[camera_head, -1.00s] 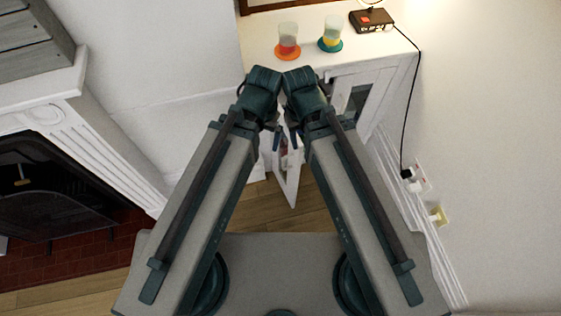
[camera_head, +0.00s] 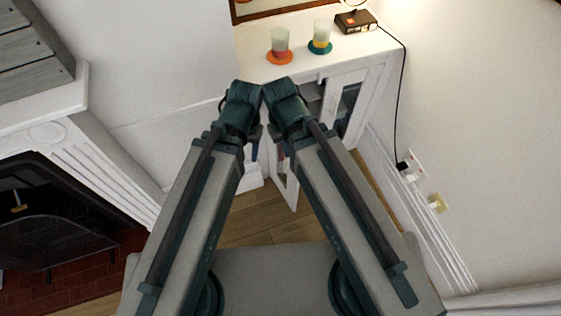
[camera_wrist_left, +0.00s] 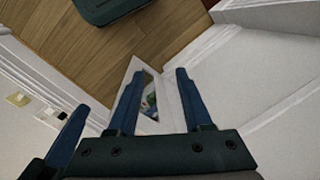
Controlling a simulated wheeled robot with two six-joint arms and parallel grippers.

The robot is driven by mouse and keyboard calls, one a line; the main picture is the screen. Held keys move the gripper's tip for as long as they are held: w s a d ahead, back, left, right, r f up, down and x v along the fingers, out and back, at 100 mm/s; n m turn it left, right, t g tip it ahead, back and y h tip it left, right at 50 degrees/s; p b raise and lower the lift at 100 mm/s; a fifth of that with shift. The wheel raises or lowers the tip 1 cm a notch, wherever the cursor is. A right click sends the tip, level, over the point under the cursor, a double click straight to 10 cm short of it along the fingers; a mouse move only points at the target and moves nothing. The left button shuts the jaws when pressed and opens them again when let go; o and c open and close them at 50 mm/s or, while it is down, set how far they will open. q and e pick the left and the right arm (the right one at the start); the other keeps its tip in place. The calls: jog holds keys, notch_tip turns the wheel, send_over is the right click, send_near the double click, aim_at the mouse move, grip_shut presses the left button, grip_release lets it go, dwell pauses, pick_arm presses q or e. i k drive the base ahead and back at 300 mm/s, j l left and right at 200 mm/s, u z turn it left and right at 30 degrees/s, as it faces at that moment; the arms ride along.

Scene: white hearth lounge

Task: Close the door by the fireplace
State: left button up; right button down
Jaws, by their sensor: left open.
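The white cabinet (camera_head: 352,57) stands right of the fireplace. Its narrow glass-paned door (camera_head: 291,188) stands swung out toward me, seen nearly edge-on between my arms, its upper part hidden by my wrists. In the left wrist view the door (camera_wrist_left: 168,112) shows between and behind my left gripper's fingers. My left gripper (camera_wrist_left: 159,73) is open with nothing gripped; whether it touches the door I cannot tell. In the head view one blue finger of it shows below the wrist. My right gripper is mostly hidden; a single blue finger at the left of the wrist view appears to be its.
The fireplace (camera_head: 45,215) with its white surround is at the left. Two cups (camera_head: 280,40) (camera_head: 321,33) on coasters and a dark box (camera_head: 356,21) with a cable stand on the cabinet. Wall sockets (camera_head: 412,165) are at the right. Wooden floor (camera_head: 255,222) is bare in front.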

aim_at(290, 192)
jog(key=k+j, duration=0.15)
jog(key=j, duration=0.2)
jog(key=k+j, duration=0.1)
jog(key=j, duration=0.25)
jog(key=k+j+z, duration=0.1)
jog(key=j, duration=0.25)
jog(key=k+j, duration=0.2)
jog(key=j, duration=0.15)
